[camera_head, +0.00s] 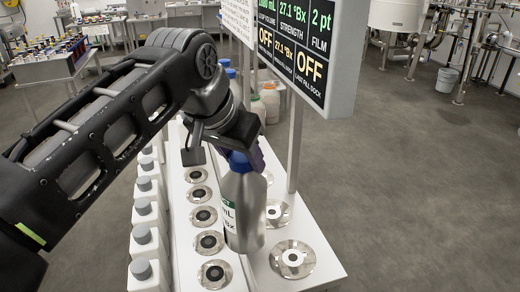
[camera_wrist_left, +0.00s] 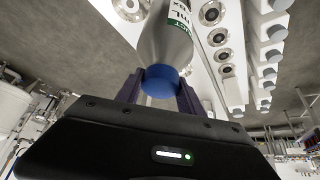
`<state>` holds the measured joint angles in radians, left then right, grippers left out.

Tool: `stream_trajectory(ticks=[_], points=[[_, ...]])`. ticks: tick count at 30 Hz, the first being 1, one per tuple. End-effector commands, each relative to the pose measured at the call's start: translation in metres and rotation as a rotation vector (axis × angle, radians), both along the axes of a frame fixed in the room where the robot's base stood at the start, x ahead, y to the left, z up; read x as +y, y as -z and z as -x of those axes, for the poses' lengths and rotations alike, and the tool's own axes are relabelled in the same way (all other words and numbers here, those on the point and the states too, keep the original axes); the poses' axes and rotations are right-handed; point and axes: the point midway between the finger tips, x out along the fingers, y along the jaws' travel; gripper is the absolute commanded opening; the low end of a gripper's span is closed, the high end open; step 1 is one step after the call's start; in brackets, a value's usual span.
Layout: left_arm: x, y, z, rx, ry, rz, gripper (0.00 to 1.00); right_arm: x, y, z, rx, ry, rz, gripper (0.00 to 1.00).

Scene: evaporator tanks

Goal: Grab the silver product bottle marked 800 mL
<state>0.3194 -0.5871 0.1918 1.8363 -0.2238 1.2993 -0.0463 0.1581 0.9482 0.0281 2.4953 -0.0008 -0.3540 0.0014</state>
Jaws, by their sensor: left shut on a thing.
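A silver bottle (camera_head: 243,205) with a blue cap and a green and white label hangs upright from my left gripper (camera_head: 245,158) in the head view. The label is partly hidden, and only "mL" and "Bx" endings can be read. In the left wrist view the bottle (camera_wrist_left: 166,42) points away from the gripper (camera_wrist_left: 160,92), with its blue cap (camera_wrist_left: 160,80) between the two fingers. My left gripper is shut on the bottle at its cap. In the head view the bottle is in front of the white bench; I cannot tell if its base touches. My right gripper is not in view.
The white bench (camera_head: 330,268) carries several round metal docks, including one at the front right (camera_head: 292,259). A row of white units with grey caps (camera_head: 142,233) lines its left side. A display panel (camera_head: 300,45) on a post stands close right of my gripper. Open floor (camera_head: 430,190) lies right.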

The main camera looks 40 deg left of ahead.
Motion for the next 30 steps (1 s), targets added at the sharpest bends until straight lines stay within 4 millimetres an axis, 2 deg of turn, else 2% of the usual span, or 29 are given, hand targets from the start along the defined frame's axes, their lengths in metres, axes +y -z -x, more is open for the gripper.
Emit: stream_trajectory(ticks=[3, 10, 30], points=[[-0.004, 0.0, 0.022, -0.009, 0.0, -0.003, 0.0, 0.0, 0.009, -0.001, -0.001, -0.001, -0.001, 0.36], [-0.008, -0.002, 0.045, -0.006, 0.0, -0.001, 0.0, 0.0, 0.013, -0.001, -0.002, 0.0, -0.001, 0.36], [-0.009, -0.002, 0.048, -0.005, 0.0, -0.001, 0.0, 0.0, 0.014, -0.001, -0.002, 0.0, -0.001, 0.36]])
